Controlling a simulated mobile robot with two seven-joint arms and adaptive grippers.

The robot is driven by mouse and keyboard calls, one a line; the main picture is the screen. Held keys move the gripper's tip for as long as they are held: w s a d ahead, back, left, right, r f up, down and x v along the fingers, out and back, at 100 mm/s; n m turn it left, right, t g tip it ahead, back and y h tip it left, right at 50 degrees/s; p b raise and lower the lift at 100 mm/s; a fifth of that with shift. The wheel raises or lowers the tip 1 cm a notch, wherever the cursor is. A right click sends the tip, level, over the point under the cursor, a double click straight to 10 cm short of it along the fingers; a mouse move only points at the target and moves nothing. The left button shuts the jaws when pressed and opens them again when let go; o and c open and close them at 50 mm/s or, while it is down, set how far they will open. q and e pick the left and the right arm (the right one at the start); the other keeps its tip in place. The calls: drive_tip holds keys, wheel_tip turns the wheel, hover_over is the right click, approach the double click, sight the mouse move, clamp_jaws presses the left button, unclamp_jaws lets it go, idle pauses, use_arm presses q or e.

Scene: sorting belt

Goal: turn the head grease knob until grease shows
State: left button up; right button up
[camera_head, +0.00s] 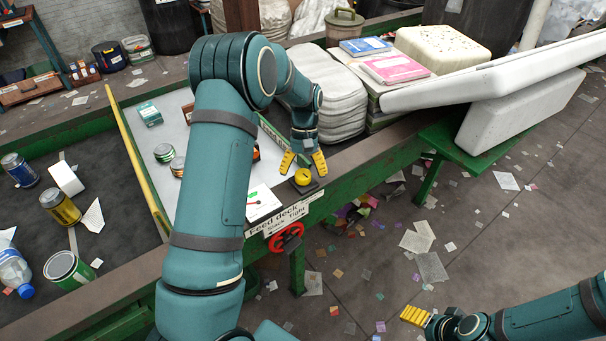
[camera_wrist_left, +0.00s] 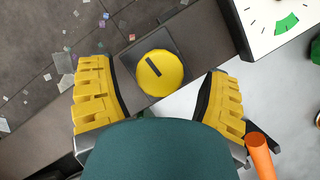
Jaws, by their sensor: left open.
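A round yellow knob (camera_head: 303,177) with a dark slot-like mark sits on a dark square plate on the belt's edge rail. It also shows in the left wrist view (camera_wrist_left: 160,72), with its dark mark pointing to the upper left. My left gripper (camera_head: 303,160) is open just behind the knob in the head view. In the left wrist view its yellow fingers (camera_wrist_left: 158,95) stand apart on either side of the knob, touching nothing that I can see. My right gripper (camera_head: 415,316) is low at the right, away from the belt; its finger state is unclear. No grease is visible.
A white gauge (camera_head: 262,203) with a green sector stands beside the knob; it also shows in the left wrist view (camera_wrist_left: 278,22). A red handwheel (camera_head: 286,238) is on the belt's side below. Cans and a bottle lie on the dark belt at left. An orange rod (camera_wrist_left: 259,152) is near the right finger.

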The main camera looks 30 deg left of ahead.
use_arm(q)
drive_tip(key=v, duration=1.1)
drive_tip(key=shift+d, duration=0.1)
